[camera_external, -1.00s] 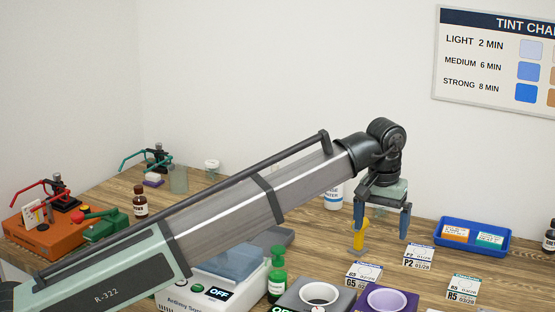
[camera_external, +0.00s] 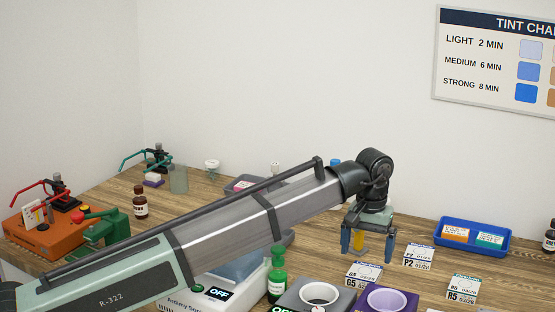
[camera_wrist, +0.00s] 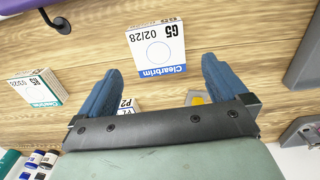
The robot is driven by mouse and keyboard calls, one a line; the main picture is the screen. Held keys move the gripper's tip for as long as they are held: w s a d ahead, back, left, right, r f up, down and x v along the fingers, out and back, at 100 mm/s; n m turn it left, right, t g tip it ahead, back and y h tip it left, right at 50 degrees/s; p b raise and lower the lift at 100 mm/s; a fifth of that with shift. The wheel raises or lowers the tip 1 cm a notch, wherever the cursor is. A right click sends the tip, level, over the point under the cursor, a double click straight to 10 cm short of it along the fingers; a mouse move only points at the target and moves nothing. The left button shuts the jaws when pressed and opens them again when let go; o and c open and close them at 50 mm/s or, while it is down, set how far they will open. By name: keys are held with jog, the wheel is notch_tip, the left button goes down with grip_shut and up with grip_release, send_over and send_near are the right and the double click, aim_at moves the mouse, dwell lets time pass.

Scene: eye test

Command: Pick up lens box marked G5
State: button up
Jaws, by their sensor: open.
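The lens box marked G5 (camera_external: 363,275) is a small white box lying on the wooden bench. In the wrist view the G5 box (camera_wrist: 156,50) shows a blue Clearbrim band, a circle and 02/28. My gripper (camera_external: 367,252) is above the bench, just behind the box in the external view. In the wrist view my gripper (camera_wrist: 160,66) has its two blue fingers spread, with nothing held. The box lies ahead between the fingertip lines, apart from both fingers.
Lens box P2 (camera_external: 419,255) and lens box R5 (camera_external: 463,288) lie to the right. A yellow object (camera_external: 359,243) stands near the fingers. A grey unit with a white bowl (camera_external: 318,293) and a purple unit (camera_external: 402,302) are in front. A blue tray (camera_external: 490,253) is at the right.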

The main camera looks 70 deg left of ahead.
aim_at(362, 267)
jog(key=shift+s+d+f, duration=0.1)
jog(key=shift+d+f, duration=0.05)
jog(key=shift+f, duration=2.45)
jog(key=c, duration=1)
jog(key=shift+r, duration=0.15)
